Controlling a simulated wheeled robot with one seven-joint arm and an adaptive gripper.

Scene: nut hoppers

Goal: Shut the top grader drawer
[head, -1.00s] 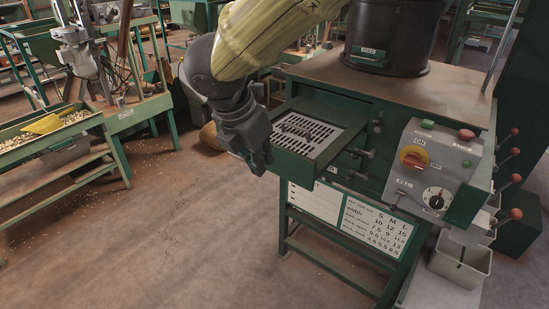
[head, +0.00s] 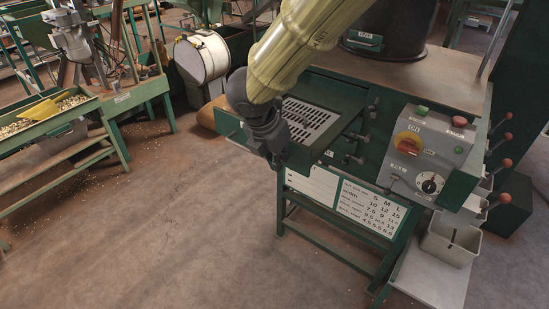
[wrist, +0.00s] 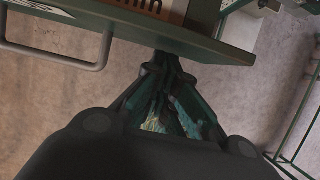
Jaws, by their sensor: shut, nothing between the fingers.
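The top grader drawer (head: 340,136) is a green tray with a pale slotted grate (head: 306,120). It stands pulled out from the green grader (head: 380,108). My gripper (head: 278,163) is shut and empty, pointing down at the drawer's outer front face and hiding part of it. In the wrist view the drawer front (wrist: 215,45) crosses the top, with a grey loop handle (wrist: 55,55) at the left. The shut fingertips (wrist: 167,60) appear against the panel's edge, right of the handle. I cannot tell whether they touch it.
A control panel (head: 428,152) with knobs is on the grader's right part. A size chart (head: 368,208) hangs below the drawer. Grey bins (head: 452,242) stand at the right. A nut trough (head: 45,120) is at the left. The floor in front is clear.

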